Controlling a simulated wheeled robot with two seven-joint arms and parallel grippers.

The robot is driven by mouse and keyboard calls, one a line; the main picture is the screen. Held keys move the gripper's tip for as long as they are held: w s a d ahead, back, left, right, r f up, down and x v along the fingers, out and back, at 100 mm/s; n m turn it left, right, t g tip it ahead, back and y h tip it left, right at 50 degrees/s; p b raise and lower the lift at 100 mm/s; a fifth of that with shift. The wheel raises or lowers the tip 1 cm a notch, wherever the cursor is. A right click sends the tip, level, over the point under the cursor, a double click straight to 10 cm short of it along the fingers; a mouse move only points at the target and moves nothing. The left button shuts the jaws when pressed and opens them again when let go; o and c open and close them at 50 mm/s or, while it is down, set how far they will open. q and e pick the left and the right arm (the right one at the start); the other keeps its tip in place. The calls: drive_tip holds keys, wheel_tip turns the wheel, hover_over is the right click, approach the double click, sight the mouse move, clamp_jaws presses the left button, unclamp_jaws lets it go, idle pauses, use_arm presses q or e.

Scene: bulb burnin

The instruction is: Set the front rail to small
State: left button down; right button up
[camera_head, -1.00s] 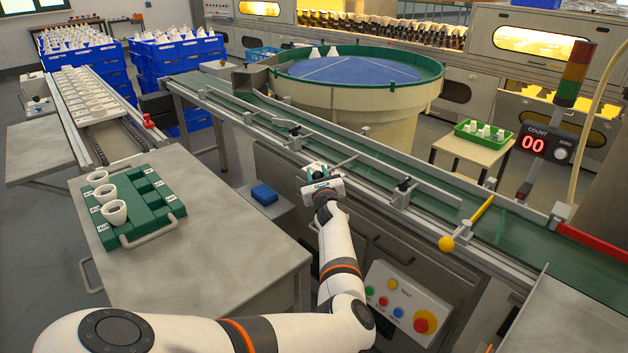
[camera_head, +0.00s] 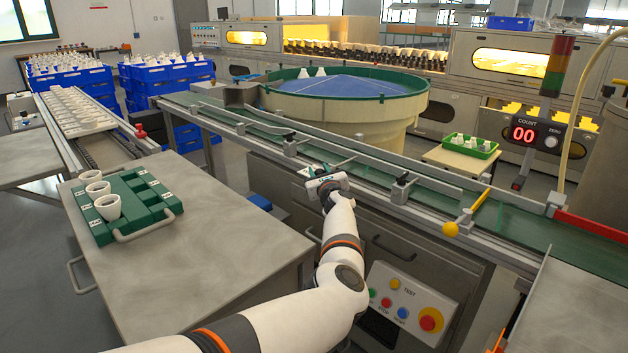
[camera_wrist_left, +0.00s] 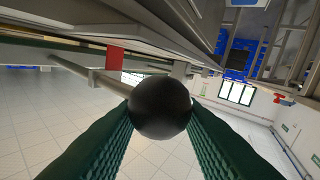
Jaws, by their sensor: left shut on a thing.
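My left gripper (camera_head: 322,181) is at the near edge of the green conveyor belt (camera_head: 520,222). In the left wrist view its green ribbed fingers are shut on a round black knob (camera_wrist_left: 160,107), which sits between them. The gripper hides this knob in the head view. A thin metal rail (camera_head: 435,182) runs along the near side of the belt, with a bracket and another black knob (camera_head: 402,179) to the right of the gripper. I cannot read a size marking near the gripper. My right gripper is not in view.
A yellow bar with a ball end (camera_head: 450,229) crosses the belt at right. A button panel (camera_head: 404,305) stands below the conveyor. A steel table (camera_head: 190,270) with a green cup tray (camera_head: 152,214) is at left. The counter (camera_head: 538,134) reads 00.

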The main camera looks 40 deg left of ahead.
use_arm(q)
drive_tip(key=shift+w+d+f+t+h, duration=0.2)
drive_tip(key=shift+w+d+t+h, duration=0.1)
drive_tip(key=shift+w+d+h, duration=0.25)
drive_tip(key=shift+r, duration=0.15)
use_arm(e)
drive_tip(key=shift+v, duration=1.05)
use_arm(q)
drive_tip(key=shift+r, duration=0.1)
drive_tip(key=c, duration=1.2)
unclamp_jaws()
drive_tip(key=shift+w, duration=0.25)
drive_tip(key=o, duration=0.6)
drive_tip(key=shift+w+d+f+m, duration=0.2)
drive_tip(key=shift+w+f+m, duration=0.15)
drive_tip(key=shift+f, duration=0.1)
drive_tip(key=shift+o, duration=0.2)
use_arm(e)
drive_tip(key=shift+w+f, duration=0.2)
use_arm(q)
drive_tip(key=shift+s+a+y, duration=0.2)
drive_tip(key=shift+a+y, duration=0.05)
